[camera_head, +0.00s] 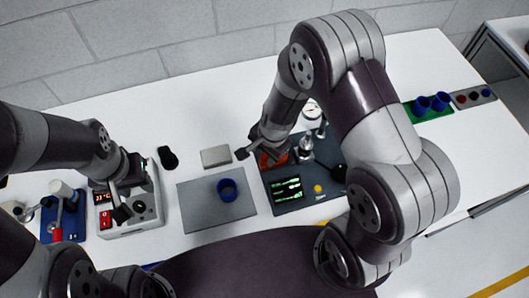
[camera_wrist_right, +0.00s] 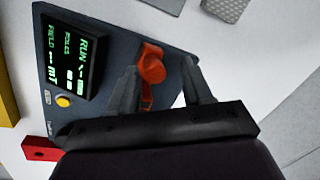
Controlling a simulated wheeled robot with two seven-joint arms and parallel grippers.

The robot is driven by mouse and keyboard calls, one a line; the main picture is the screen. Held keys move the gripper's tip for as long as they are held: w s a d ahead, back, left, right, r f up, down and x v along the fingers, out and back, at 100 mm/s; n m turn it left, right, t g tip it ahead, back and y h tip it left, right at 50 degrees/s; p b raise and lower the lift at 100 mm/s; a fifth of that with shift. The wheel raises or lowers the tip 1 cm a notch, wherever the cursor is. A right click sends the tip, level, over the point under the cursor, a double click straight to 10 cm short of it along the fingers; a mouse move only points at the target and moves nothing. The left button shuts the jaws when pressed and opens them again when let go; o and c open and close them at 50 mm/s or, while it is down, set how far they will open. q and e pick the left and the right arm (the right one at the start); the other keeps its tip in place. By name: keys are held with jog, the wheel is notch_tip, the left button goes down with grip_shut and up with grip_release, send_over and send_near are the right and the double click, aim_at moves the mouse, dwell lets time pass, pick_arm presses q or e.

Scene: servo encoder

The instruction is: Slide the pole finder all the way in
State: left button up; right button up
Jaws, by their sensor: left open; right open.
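A dark grey station (camera_head: 290,204) carries a green-lit screen (camera_head: 287,189) with lines reading RUN, POLES and FIELD mT. An orange-red piece, apparently the pole finder (camera_wrist_right: 152,65), sits on this station; in the head view (camera_head: 272,160) it is partly hidden by my right gripper. My right gripper (camera_wrist_right: 160,68) is open, with its fingers on either side of the orange-red piece. Whether they touch it, and how far in it sits, I cannot tell. My left gripper (camera_head: 121,205) is open and empty over the white control box (camera_head: 146,208) at the left.
A blue ring (camera_head: 227,189) sits on a grey mat (camera_head: 195,208). A grey block (camera_head: 215,156) and a black object (camera_head: 168,157) lie behind. Blue cups (camera_head: 441,101) stand on a green tray (camera_head: 428,114) at the right. My right arm hides much of the table.

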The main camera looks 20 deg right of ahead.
jog(key=shift+s+r, duration=0.15)
jog(key=shift+s, duration=0.5)
jog(key=c, duration=0.4)
jog(key=shift+w, duration=0.3)
grip_shut()
pick_arm(q)
jog(key=shift+s+r, duration=0.15)
jog(key=shift+s, duration=0.35)
pick_arm(e)
jog(key=shift+d+f, duration=0.2)
jog(key=shift+d, duration=0.1)
jog(key=shift+w+d+b, duration=0.1)
jog(key=shift+d+b, duration=0.65)
jog(key=shift+d, duration=0.4)
jog(key=shift+d+r, duration=0.1)
jog(key=shift+d, duration=0.2)
jog(key=shift+a+r, duration=0.1)
jog(key=shift+a, duration=0.05)
pick_arm(q)
jog(key=shift+a+f, duration=0.2)
jog(key=shift+f, duration=0.55)
